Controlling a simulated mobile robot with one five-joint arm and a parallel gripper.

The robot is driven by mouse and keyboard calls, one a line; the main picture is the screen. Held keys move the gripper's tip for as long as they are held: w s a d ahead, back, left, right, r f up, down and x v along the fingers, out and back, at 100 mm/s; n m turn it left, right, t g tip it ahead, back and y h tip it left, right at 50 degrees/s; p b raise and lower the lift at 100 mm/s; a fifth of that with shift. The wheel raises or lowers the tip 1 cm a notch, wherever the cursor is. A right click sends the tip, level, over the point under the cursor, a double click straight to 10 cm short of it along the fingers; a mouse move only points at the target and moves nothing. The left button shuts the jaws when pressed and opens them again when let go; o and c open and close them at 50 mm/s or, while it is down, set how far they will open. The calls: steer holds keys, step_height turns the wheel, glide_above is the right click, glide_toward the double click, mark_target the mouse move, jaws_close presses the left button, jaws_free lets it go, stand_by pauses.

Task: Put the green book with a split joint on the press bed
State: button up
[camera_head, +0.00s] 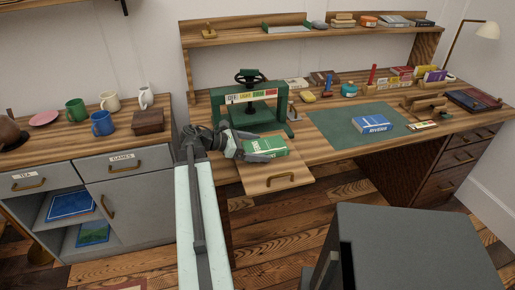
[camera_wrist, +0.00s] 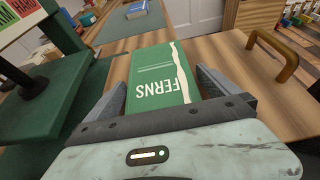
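The green book (camera_head: 265,147) lies on the pull-out board in front of the press. In the wrist view this green book (camera_wrist: 158,85), lettered FERNS, has a jagged pale line down its right side. My gripper (camera_head: 254,147) reaches it from the left. In the wrist view my gripper (camera_wrist: 160,76) has one finger along each long side of the book. I cannot tell whether both fingers press on it. The green press (camera_head: 250,103) stands behind the book, with a wheel on top and a lettered strip.
The pull-out board (camera_head: 275,178) has a bronze handle (camera_wrist: 273,55) on its front. A blue book (camera_head: 371,124) lies on the green mat (camera_head: 330,125) to the right. Mugs stand on the left cabinet. A dark grey box-shaped block (camera_head: 410,245) fills the lower right.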

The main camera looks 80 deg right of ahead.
steer(key=shift+r, duration=0.1)
steer(key=shift+w+a+r+p, duration=0.1)
steer(key=shift+w+r+p, duration=0.1)
steer(key=shift+r+p, duration=0.1)
steer(key=p+v, duration=0.4)
steer(key=v, duration=0.7)
steer(key=shift+w, duration=0.2)
steer(key=shift+a, duration=0.1)
